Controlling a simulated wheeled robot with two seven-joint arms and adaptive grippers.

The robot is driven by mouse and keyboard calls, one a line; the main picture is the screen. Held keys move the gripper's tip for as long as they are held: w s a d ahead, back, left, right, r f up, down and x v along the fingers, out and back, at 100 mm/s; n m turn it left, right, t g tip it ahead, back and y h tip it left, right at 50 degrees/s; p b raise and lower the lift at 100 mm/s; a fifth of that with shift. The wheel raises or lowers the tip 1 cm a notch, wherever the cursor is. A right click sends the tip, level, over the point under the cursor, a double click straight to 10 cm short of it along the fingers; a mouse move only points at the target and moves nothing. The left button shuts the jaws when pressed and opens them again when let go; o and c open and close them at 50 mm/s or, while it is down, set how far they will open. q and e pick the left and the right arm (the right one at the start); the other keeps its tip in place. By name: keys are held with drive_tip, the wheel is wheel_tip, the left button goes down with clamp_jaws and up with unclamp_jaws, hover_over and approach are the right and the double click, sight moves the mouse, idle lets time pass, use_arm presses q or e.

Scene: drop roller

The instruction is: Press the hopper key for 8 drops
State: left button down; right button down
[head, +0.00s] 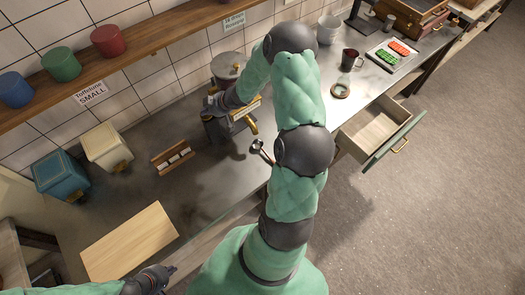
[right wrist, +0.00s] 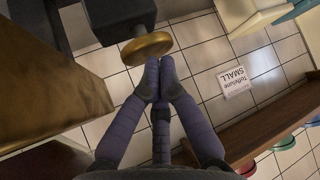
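The drop machine (head: 227,68) is a grey metal hopper with brass parts at the back of the counter, partly hidden by my right arm. My right gripper (head: 210,104) is at its left side. In the right wrist view, my right gripper's fingertips (right wrist: 161,92) are drawn together with nothing between them. A round brass key (right wrist: 146,47) on a dark stem is just beyond the tips; I cannot tell whether they touch it. My left gripper (head: 165,272) is low in the head view beside a wooden board, its finger opening unclear.
A wooden rack (head: 172,157), a blue canister (head: 62,176) and a cream canister (head: 106,147) stand left. The wooden board (head: 128,243) lies in front. A spoon (head: 262,151) lies near my right arm. An open drawer (head: 378,132) juts out right. A shelf (head: 150,38) runs above.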

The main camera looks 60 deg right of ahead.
sight(207, 116)
drive_tip(key=shift+f, duration=0.35)
drive_tip(key=shift+r, duration=0.15)
drive_tip(key=shift+r+p, duration=1)
drive_tip(key=shift+p, duration=0.1)
wheel_tip(207, 116, up, 6)
drive_tip(key=p, duration=0.7)
idle(0.9)
